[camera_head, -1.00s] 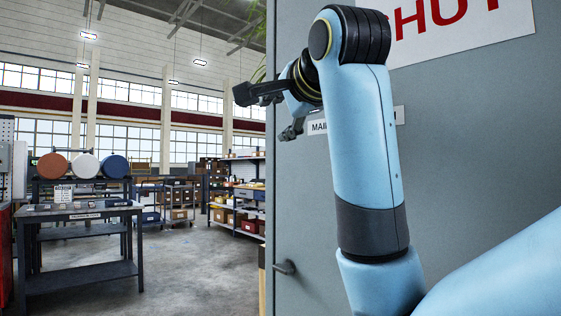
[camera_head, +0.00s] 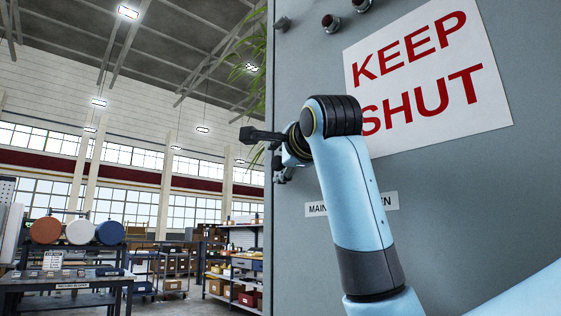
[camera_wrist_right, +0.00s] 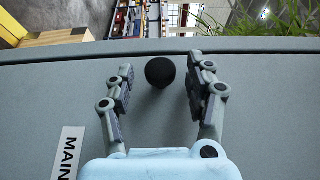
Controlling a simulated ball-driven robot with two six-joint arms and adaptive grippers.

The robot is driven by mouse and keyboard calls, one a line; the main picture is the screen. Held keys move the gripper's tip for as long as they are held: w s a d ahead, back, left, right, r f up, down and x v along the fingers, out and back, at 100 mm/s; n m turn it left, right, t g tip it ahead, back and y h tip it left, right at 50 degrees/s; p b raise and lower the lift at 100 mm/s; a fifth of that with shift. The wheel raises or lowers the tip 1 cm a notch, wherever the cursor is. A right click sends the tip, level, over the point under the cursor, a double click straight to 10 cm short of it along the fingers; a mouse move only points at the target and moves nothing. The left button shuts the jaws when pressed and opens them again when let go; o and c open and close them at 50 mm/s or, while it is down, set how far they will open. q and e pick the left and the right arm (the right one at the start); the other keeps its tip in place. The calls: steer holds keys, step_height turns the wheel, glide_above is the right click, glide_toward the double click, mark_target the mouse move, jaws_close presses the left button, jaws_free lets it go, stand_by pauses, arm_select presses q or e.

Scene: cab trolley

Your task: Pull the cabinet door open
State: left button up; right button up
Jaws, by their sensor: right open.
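The grey cabinet door (camera_head: 450,190) fills the right of the head view. It bears a white "KEEP SHUT" sign (camera_head: 425,85) and a small label (camera_head: 380,201) partly hidden by my arm. It looks closed. My right gripper (camera_head: 264,152) is at the door's left edge in the head view. In the right wrist view my right gripper (camera_wrist_right: 160,62) is open, with one finger on each side of a round black knob (camera_wrist_right: 160,73). The knob sits between the spread fingers with gaps on both sides. I cannot make the knob out in the head view. My left gripper is not in view.
Round fittings (camera_head: 331,23) and a small grey fitting (camera_head: 282,24) are on the panel above. Green leaves (camera_head: 254,62) hang behind the left edge. A workbench (camera_head: 68,282) and stocked shelves (camera_head: 235,265) stand far left. The space left of the cabinet looks clear.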

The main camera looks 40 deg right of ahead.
steer(key=shift+w, duration=0.1)
steer(key=c, duration=1.1)
jaws_close()
